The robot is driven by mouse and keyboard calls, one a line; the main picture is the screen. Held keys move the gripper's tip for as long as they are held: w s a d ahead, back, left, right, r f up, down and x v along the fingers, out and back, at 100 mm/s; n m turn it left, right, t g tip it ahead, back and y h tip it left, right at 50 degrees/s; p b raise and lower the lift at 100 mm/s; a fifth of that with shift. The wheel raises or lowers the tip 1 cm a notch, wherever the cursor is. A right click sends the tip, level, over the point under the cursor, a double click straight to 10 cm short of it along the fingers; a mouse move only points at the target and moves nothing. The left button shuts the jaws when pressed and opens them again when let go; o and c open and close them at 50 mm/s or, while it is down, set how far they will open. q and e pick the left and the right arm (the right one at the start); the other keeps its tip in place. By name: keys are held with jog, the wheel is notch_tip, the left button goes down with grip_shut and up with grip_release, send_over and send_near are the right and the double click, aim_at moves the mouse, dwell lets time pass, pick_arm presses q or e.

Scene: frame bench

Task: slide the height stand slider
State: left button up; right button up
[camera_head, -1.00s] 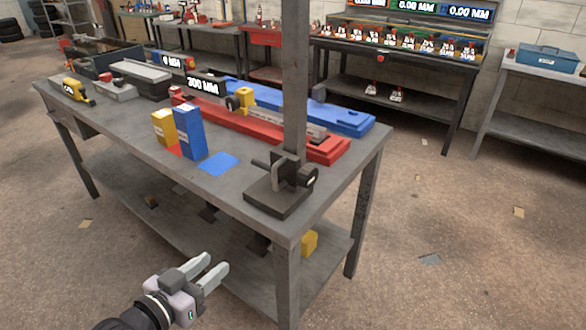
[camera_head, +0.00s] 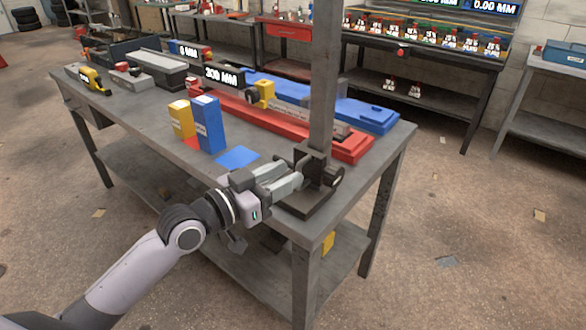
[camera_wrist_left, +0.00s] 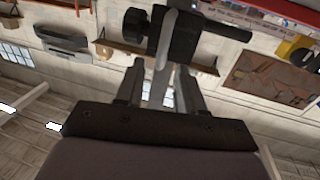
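The height stand is a tall grey post (camera_head: 323,85) on a dark base plate (camera_head: 308,208) at the near right corner of the bench. Its dark slider (camera_head: 318,160) sits low on the post, with a round black knob (camera_head: 337,179) at its right. My left gripper (camera_head: 291,178) is at the slider's left side, its fingers pointing at it. The left wrist view shows the gripper (camera_wrist_left: 161,90) with its fingers apart, and the dark slider (camera_wrist_left: 172,38) just beyond the tips. A thin grey bar shows between the fingers; I cannot tell whether they touch it. My right gripper is out of view.
A blue box (camera_head: 208,125) and a yellow box (camera_head: 181,119) stand left of the stand. A red rail (camera_head: 300,130) and a blue rail (camera_head: 350,109) lie behind it. A flat blue pad (camera_head: 237,158) lies close to my gripper.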

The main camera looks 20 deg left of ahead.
pick_arm(q)
jog(key=shift+x, duration=1.35)
jog(key=shift+c, duration=0.3)
grip_shut()
jog(key=shift+r, duration=0.1)
